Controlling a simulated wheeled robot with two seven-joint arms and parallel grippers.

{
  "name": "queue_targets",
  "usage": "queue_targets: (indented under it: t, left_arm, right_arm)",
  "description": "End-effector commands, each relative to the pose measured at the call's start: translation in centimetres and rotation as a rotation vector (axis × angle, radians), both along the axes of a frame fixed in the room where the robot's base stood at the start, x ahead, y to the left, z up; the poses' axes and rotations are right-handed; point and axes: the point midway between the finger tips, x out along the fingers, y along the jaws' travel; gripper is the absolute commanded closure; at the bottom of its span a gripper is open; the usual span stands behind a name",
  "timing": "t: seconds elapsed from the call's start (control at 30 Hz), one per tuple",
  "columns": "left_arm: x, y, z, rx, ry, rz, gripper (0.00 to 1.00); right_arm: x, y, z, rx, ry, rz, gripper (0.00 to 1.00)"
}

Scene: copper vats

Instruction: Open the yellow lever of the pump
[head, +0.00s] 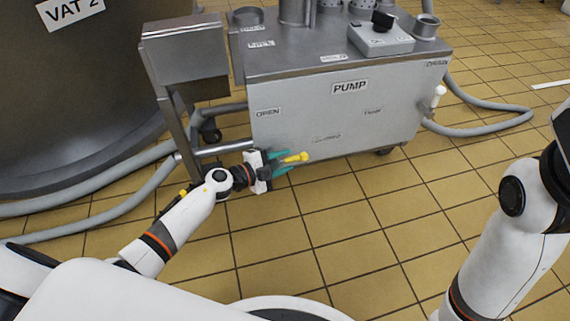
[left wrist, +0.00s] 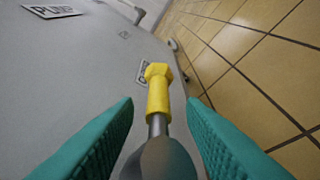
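The pump (head: 345,105) is a grey metal box on wheels, labelled PUMP. Its yellow lever (head: 296,157) sticks out low at the left end of the front. In the left wrist view the lever's yellow grip (left wrist: 159,90) sits on a metal stem that rises from a dark rounded part. My left gripper (head: 279,163) is at the lever, and its teal fingers (left wrist: 160,130) stand on either side of the stem with gaps showing. The gripper is open. My right arm (head: 510,220) shows at the right edge, but its gripper is out of view.
A white-handled valve (head: 437,95) is on the pump's right side. Grey hoses (head: 90,195) run along the floor at the left, by a large vat (head: 70,100). A metal stand (head: 185,60) rises behind my left arm. The tiled floor (head: 350,220) before the pump is clear.

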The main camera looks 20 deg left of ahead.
Motion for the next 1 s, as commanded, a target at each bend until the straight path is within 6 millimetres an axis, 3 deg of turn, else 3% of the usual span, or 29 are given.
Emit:
queue_targets:
  t: [0.4,0.63,1.0]
  left_arm:
    - [0.77,-0.6,-0.16,-0.001,0.001,0.0,0.63]
    - [0.74,-0.6,-0.19,-0.001,0.001,0.0,0.99]
    - [0.35,-0.29,-0.49,-0.014,-0.005,0.0,1.0]
  right_arm:
    - [-0.34,0.04,0.17,-0.001,-0.012,-0.001,0.63]
    - [-0.33,0.06,0.17,-0.002,-0.011,-0.001,0.63]
    - [-0.26,0.08,-0.33,-0.002,-0.007,-0.001,0.63]
